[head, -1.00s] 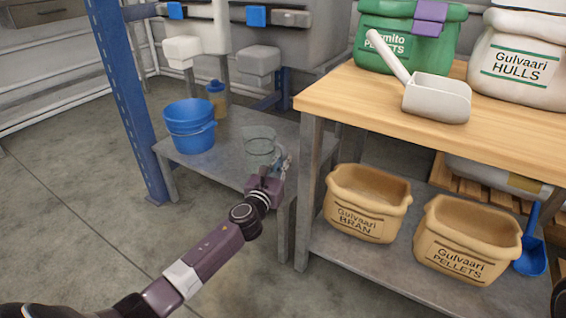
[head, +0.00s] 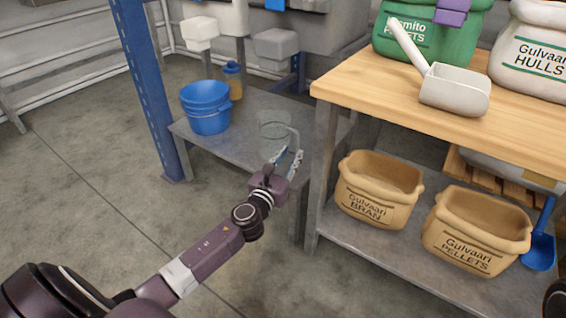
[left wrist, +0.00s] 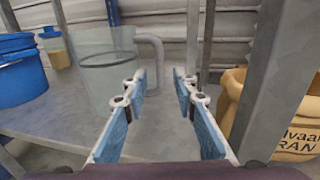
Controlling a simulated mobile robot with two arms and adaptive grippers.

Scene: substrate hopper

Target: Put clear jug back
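The clear jug (head: 274,128) stands upright on the low grey table (head: 238,160), its handle on the right side. It also shows in the left wrist view (left wrist: 103,75), left of centre, with its handle extending toward the middle. My left gripper (head: 290,156) is at the table's front right, just in front of the jug. Its blue-padded fingers are apart with nothing between them, as the left wrist view (left wrist: 158,85) shows. The jug's handle lies beyond the fingertips. My right gripper is not seen.
Blue buckets (head: 206,107) and a yellow-brown bottle (head: 233,80) stand left of the jug. A blue post (head: 146,90) rises at the left. The wooden workbench (head: 380,95), holding a scoop (head: 455,90), stands at right. Bran (head: 378,190) and pellets (head: 475,232) bins sit below it.

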